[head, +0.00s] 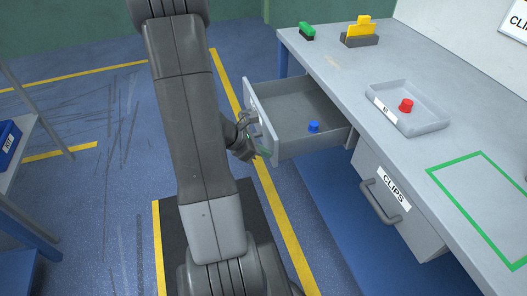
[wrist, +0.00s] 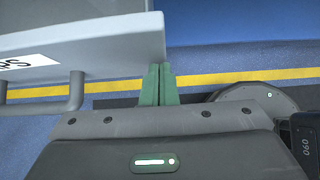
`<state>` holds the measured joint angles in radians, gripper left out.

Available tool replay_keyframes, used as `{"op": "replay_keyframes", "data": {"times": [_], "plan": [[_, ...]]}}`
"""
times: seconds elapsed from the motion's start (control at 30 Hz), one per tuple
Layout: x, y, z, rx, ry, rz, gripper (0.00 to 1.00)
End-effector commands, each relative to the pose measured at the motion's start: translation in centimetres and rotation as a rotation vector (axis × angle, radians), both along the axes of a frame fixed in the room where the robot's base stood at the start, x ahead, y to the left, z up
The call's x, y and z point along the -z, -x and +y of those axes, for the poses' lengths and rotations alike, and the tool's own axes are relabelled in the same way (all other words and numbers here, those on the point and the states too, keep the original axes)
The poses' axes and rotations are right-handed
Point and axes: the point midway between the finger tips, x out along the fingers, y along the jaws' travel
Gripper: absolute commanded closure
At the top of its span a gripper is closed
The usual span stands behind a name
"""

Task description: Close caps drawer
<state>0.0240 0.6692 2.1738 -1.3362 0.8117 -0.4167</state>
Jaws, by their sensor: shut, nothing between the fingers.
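The caps drawer (head: 300,100) is pulled far out of the grey workbench in the head view, with a blue cap (head: 313,127) inside. Its front panel also shows in the wrist view (wrist: 110,42), with a partly cut-off label ending in "PS" (wrist: 28,63) and a bar handle (wrist: 76,92). My gripper (wrist: 158,88) is shut and empty, its green fingertips pointing at the front panel near one end, beside the handle. The tips look very close to the panel; I cannot tell whether they touch. In the head view my gripper (head: 262,153) is partly hidden by my arm.
The clips drawer (head: 412,222) below is shut, with its handle (head: 378,203) sticking out. On the bench are a tray (head: 428,122) with a red cap (head: 406,105), a green block (head: 307,31) and a yellow piece (head: 362,27). A shelf (head: 25,145) stands at the left.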

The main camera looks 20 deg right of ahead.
Motion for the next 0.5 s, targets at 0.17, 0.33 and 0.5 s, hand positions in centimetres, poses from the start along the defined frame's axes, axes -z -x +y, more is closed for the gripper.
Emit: {"op": "replay_keyframes", "data": {"times": [0.17, 0.33, 0.5], "plan": [[0.0, 0.0, 0.0, 0.000, 0.000, 0.000, 1.00], [0.0, 0.0, -0.1, 0.000, 0.000, 0.000, 1.00], [0.1, 0.0, -1.0, 0.003, 0.001, -0.001, 1.00]]}}
